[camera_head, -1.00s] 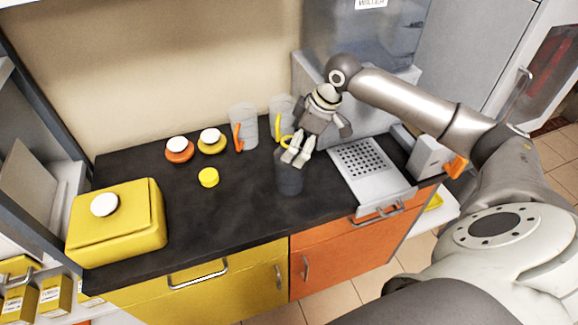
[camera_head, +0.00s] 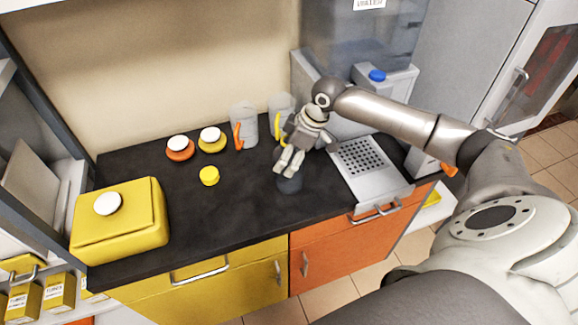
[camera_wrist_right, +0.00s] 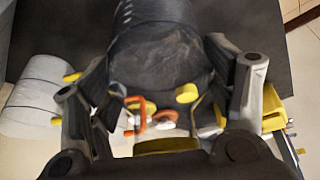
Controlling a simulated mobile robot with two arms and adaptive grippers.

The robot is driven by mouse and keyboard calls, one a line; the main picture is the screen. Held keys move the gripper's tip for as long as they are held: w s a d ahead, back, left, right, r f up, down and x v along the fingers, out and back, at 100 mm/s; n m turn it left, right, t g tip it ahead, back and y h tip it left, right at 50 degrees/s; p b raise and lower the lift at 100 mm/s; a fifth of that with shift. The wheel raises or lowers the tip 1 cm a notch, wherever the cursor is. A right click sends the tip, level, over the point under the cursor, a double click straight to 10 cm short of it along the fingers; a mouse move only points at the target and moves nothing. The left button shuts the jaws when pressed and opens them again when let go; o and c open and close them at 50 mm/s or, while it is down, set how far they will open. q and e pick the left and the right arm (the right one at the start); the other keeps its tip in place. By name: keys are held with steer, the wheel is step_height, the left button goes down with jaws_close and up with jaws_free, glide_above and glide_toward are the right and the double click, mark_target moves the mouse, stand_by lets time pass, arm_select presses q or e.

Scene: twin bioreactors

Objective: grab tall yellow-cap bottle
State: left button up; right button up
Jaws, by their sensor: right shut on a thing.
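The tall bottle is a dark, smoky cylinder (camera_head: 289,184) on the black counter, below my right gripper (camera_head: 289,163). In the head view the gripper covers its upper part. In the right wrist view its dark ribbed body (camera_wrist_right: 165,45) fills the space between my gripper's fingers (camera_wrist_right: 160,85), which are shut on it. A yellow part, likely its cap (camera_wrist_right: 165,146), shows close to the palm. I cannot tell whether the bottle touches the counter. My left gripper is not in view.
Behind stand two clear jugs, one with an orange handle (camera_head: 238,135) and one with a yellow handle (camera_head: 279,127). A perforated grey plate (camera_head: 361,158) is at the right.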

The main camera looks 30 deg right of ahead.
steer(key=shift+c, duration=1.1)
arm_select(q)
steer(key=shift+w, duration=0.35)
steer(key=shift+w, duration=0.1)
arm_select(e)
steer(key=shift+r, duration=0.15)
